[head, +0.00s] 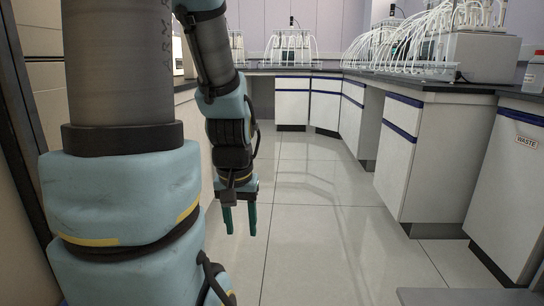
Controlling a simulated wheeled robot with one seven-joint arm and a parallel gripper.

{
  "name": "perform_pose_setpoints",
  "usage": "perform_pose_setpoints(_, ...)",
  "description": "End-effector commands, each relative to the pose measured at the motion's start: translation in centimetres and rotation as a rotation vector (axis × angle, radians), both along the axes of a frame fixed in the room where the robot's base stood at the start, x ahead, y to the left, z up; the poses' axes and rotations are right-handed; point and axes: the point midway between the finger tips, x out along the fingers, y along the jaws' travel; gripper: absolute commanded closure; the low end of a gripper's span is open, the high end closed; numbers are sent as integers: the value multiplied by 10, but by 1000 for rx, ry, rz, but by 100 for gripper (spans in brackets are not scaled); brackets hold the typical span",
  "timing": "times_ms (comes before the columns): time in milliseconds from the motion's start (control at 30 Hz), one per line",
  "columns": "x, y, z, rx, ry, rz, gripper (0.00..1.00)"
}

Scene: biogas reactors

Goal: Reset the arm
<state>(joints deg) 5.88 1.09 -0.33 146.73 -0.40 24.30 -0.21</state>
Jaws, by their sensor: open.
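My gripper (240,220) hangs from my arm, left of the picture's middle, and points down over the tiled floor. Its two green fingers are apart, with nothing between them. My arm's large upper links fill the left side of the view and hide what lies behind them. The gripper touches nothing that I can see.
White cabinets (395,165) with a dark counter (465,90) run along the right and back. Reactors with white tubing (410,40) stand on top. A cabinet at right bears a WASTE label (527,142). The floor (325,230) between is clear.

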Motion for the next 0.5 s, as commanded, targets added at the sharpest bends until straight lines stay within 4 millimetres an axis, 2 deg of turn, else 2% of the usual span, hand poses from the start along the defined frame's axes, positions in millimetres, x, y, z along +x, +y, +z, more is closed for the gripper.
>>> perform_pose_setpoints(33,0,0,23,0,0,0,51)
perform_pose_setpoints(167,0,0,59,0,-1,-1,51)
perform_pose_setpoints(500,1,0,164,1,-1,-1,51)
